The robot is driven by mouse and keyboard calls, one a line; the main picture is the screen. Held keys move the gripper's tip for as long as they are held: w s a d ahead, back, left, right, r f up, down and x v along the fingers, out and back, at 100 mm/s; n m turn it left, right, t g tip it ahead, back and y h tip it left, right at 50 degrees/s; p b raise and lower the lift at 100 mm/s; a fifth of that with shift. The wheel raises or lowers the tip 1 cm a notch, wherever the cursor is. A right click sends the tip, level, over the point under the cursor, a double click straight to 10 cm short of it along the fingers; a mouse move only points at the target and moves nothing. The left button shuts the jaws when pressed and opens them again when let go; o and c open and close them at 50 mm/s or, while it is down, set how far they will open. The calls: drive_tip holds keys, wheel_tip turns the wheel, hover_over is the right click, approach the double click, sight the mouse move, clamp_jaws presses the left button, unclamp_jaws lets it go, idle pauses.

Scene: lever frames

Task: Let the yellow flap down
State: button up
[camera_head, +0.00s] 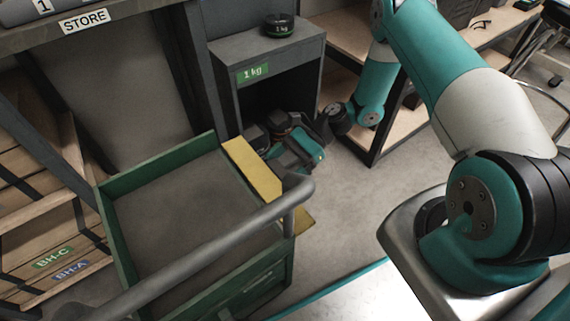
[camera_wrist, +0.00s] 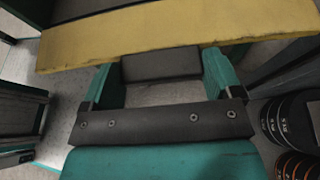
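The yellow flap (camera_head: 252,168) is a flat board along the right edge of the green cart's top, tilted. In the wrist view the yellow flap (camera_wrist: 175,32) crosses the top of the picture. My gripper (camera_head: 278,142) is just beyond the flap in the head view, beside its far end. In the wrist view my gripper (camera_wrist: 160,75) has its two teal fingers apart, with floor showing between them. The fingertips reach to the flap's lower edge and are partly hidden there. I cannot tell whether they touch it. A dark block shows between the fingers; its nature is unclear.
The green cart (camera_head: 115,210) has a grey handrail (camera_head: 235,228) crossing in front. A grey cabinet marked 1 kg (camera_head: 225,75) stands behind, with a dark round weight (camera_head: 279,25) on top. Wooden shelves (camera_head: 45,205) stand left. Round dark discs (camera_wrist: 297,125) lie right in the wrist view.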

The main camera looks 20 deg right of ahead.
drive_tip(key=c, duration=0.4)
drive_tip(key=r+p, duration=0.1)
drive_tip(key=p, duration=0.1)
drive_tip(key=r+h+p, duration=0.1)
drive_tip(key=p, duration=0.1)
drive_tip(key=shift+a+r+p, duration=0.1)
drive_tip(key=shift+a+p, duration=0.15)
drive_tip(key=shift+p, duration=0.15)
drive_tip(key=o, duration=1.1)
drive_tip(key=shift+s, duration=0.1)
drive_tip(key=p+v, duration=0.2)
drive_tip(key=v, duration=1.5)
drive_tip(key=shift+p, duration=0.4)
